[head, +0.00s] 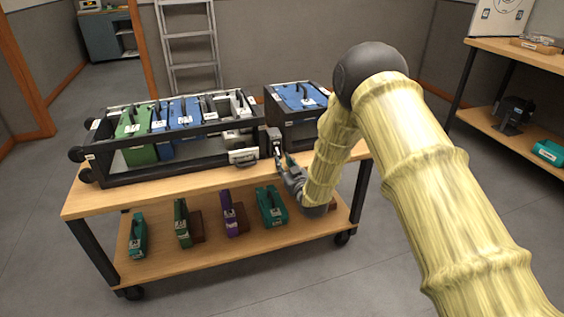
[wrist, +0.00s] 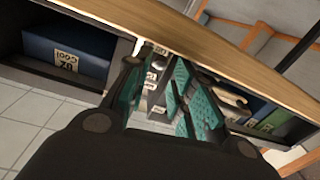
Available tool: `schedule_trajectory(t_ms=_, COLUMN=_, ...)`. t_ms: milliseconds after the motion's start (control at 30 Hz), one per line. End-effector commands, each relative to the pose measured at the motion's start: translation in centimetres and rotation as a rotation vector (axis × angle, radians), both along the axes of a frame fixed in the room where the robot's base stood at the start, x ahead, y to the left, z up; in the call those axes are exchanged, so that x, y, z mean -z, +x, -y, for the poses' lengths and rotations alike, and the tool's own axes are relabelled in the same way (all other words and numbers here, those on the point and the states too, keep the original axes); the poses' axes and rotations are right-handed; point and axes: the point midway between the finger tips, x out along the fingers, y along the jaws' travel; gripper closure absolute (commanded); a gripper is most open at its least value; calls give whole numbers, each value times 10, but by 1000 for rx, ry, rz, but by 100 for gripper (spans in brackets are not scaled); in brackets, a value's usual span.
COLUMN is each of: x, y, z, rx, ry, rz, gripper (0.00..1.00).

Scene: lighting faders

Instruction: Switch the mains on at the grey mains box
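A small grey box (head: 274,138) with pale labels, which looks like the mains box, stands at the table's front edge between the long black rack and the blue unit. In the wrist view its labelled face (wrist: 155,76) shows between my fingers, partly hidden by them. My gripper (head: 284,164) is just in front of and below this box. In the wrist view my gripper (wrist: 162,90) has its teal-padded fingers apart, one each side of the labelled face. I cannot tell whether they touch it, and the switch position is not clear.
The black rack (head: 130,176) holds green, blue and grey modules. The blue unit (head: 300,96) stands close on the right. The trolley's lower shelf (head: 168,262) carries several coloured modules. A ladder (head: 190,50) leans behind. Another shelf unit (head: 500,46) stands at right. Floor in front is clear.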

Motion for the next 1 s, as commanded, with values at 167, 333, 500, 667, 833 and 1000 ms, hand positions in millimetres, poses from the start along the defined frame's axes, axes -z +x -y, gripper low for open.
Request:
schedule_trajectory(t_ms=167, x=1, y=17, z=-7, rx=0, ry=1, rz=-1, gripper=75)
schedule_trajectory(t_ms=333, x=1, y=24, z=-9, rx=0, ry=1, rz=-1, gripper=75)
schedule_trajectory(t_ms=500, x=1, y=24, z=-10, rx=0, ry=1, rz=-1, gripper=75)
schedule_trajectory(t_ms=667, x=1, y=24, z=-9, rx=1, ry=1, rz=-1, gripper=86)
schedule_trajectory(t_ms=833, x=1, y=24, z=-9, rx=1, ry=1, rz=-1, gripper=100)
schedule_trajectory(t_ms=1000, x=-1, y=24, z=-9, rx=1, ry=-2, rz=-9, gripper=100)
